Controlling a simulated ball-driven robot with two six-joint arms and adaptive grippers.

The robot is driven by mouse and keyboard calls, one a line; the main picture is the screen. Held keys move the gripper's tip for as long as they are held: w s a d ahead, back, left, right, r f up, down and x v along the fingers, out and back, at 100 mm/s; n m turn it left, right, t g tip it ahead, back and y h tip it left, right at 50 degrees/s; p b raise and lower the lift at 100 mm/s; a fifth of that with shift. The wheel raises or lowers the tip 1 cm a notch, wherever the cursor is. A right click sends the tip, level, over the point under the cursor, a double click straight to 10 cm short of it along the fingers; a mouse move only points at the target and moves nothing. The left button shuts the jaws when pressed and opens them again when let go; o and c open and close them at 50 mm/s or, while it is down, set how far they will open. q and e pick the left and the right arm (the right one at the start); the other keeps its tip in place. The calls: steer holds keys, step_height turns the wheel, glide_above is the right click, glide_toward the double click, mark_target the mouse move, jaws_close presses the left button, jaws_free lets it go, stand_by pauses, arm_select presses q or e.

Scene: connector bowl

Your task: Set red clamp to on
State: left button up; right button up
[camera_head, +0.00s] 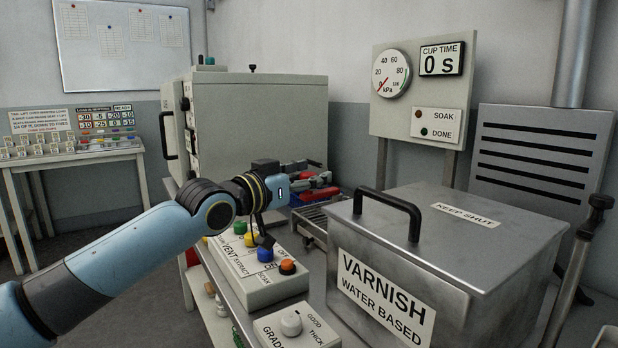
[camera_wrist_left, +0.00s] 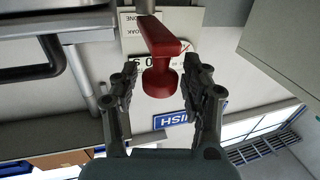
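The red clamp shows in the left wrist view (camera_wrist_left: 160,62) as a red bar with a round knob. It lies between the two fingers of my left gripper (camera_wrist_left: 163,72). The fingers are spread, with a visible gap on both sides of the knob. In the head view, red parts (camera_head: 322,193) show just beyond my left wrist, past the button box; the wrist hides some of them, and I cannot read the clamp's setting. My right gripper is not in view.
A button box (camera_head: 262,292) with coloured buttons lies below my left wrist. A steel varnish tank (camera_head: 455,260) with a black handle stands to the right. A grey cabinet (camera_head: 260,120) stands behind, and a gauge panel (camera_head: 425,105) at the back.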

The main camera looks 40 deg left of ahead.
arm_select(q)
jaws_close()
steer(key=shift+f, duration=0.1)
steer(key=shift+w+f, duration=0.1)
steer(key=shift+w, duration=0.05)
steer(key=shift+d, duration=0.15)
